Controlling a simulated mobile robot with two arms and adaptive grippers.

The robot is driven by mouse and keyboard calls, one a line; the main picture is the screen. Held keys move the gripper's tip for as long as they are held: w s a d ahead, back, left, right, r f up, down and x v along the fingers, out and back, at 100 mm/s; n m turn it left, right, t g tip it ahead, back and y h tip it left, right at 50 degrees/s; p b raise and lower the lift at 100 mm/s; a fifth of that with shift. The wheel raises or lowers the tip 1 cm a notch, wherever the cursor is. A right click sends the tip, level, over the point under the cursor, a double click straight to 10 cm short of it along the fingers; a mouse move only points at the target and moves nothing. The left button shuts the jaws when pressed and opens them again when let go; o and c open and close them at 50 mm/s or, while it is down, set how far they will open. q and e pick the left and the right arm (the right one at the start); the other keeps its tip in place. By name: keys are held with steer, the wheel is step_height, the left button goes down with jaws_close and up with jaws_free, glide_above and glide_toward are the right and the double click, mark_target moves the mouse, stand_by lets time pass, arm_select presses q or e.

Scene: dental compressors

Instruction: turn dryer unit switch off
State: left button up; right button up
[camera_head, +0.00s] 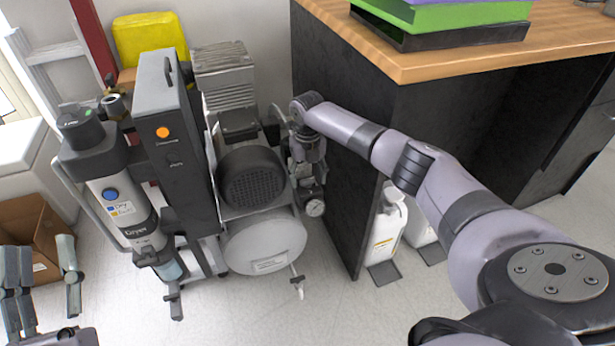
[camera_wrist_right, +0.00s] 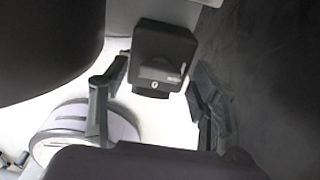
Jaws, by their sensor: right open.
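The dryer unit (camera_head: 125,205) stands at the left in the head view, with a grey cylinder, a blue round mark and a tall dark panel (camera_head: 165,165) bearing an orange round part. My right gripper (camera_wrist_right: 160,72) is open in the right wrist view, one finger on each side of a black box (camera_wrist_right: 163,45). A dark switch-like part (camera_wrist_right: 158,73) with small white marks shows on the box's face. I cannot tell if the fingers touch it. In the head view the right wrist is beside the compressor's right side. My left gripper (camera_head: 42,272) is open and empty at lower left.
The compressor motor (camera_head: 251,178) and its white tank (camera_head: 265,243) stand right of the panel. A black cabinet side (camera_head: 345,185) rises close to my right arm. A cardboard box (camera_head: 35,222) lies at far left.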

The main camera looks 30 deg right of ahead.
steer(key=shift+c, duration=0.6)
steer(key=c, duration=1)
